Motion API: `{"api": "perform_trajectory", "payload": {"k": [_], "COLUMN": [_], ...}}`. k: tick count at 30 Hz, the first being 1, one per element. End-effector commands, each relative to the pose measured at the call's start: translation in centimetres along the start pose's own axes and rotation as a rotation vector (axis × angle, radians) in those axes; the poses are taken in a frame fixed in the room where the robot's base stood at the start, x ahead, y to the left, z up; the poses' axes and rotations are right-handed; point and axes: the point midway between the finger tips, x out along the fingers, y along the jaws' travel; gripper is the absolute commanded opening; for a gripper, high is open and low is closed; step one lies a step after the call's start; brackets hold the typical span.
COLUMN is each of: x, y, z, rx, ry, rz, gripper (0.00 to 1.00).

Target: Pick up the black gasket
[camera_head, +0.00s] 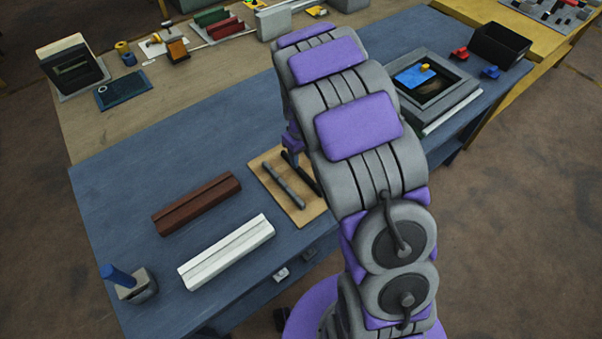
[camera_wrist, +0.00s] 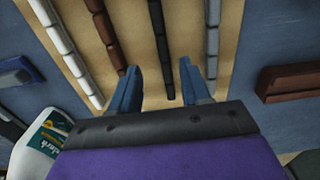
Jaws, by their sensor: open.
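The black gasket looks to be the darkest thin strip (camera_wrist: 161,50) on a tan board in the wrist view. My gripper (camera_wrist: 159,68) is open, with one blue-grey finger on each side of the dark strip's near end. Nothing is held, and I cannot tell how far the fingertips are above the board. In the head view the board (camera_head: 267,180) shows with two dark strips, partly hidden behind my arm, which also hides most of my gripper.
A brown block (camera_head: 197,203) and a white block (camera_head: 227,250) lie left of the board on the blue table (camera_head: 150,170). A grey frame (camera_head: 462,97) with a blue piece and a black bin (camera_head: 500,45) stand right. A white bottle (camera_wrist: 40,145) is at the wrist view's lower left.

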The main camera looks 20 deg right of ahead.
Motion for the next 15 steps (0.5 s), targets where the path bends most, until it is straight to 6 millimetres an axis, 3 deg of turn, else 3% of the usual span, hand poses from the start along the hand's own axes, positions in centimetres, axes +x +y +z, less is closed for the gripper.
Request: {"api": "perform_trajectory", "payload": {"k": [5, 15], "x": [1.2, 5.5], "y": [-0.2, -0.5], "z": [0.2, 0.5], "rx": [0.001, 0.001], "ry": [-0.001, -0.004], "rz": [0.000, -0.001], "gripper": [0.47, 0.47]}}
